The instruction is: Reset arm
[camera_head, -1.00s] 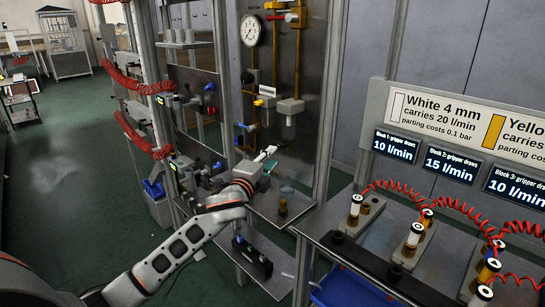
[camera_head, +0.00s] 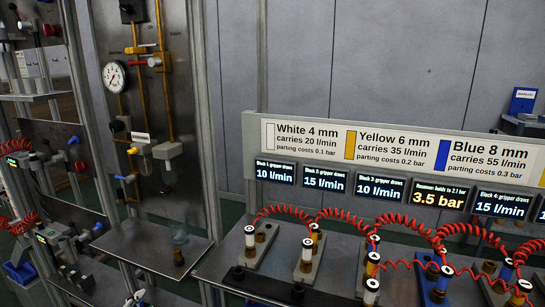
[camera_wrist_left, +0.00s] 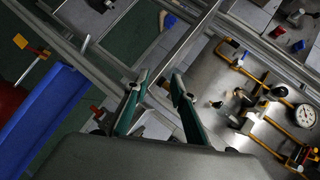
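My left gripper (camera_wrist_left: 158,82) shows in the left wrist view, with two dark green fingers apart and nothing between them. It hangs in front of the steel frame bars, and the gauge panel (camera_wrist_left: 225,85) is to its right in that view. In the head view only a small pale part shows at the bottom edge left of the middle, perhaps my left arm; I cannot make out the fingers there. My right arm and gripper are in neither view.
In the head view, the panel with a pressure gauge (camera_head: 114,76) stands left over a steel shelf (camera_head: 150,250). Valve blocks with red coiled hoses (camera_head: 330,213) fill the bench at right, under a sign (camera_head: 400,150) and displays. A blue bin (camera_wrist_left: 42,120) shows in the wrist view.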

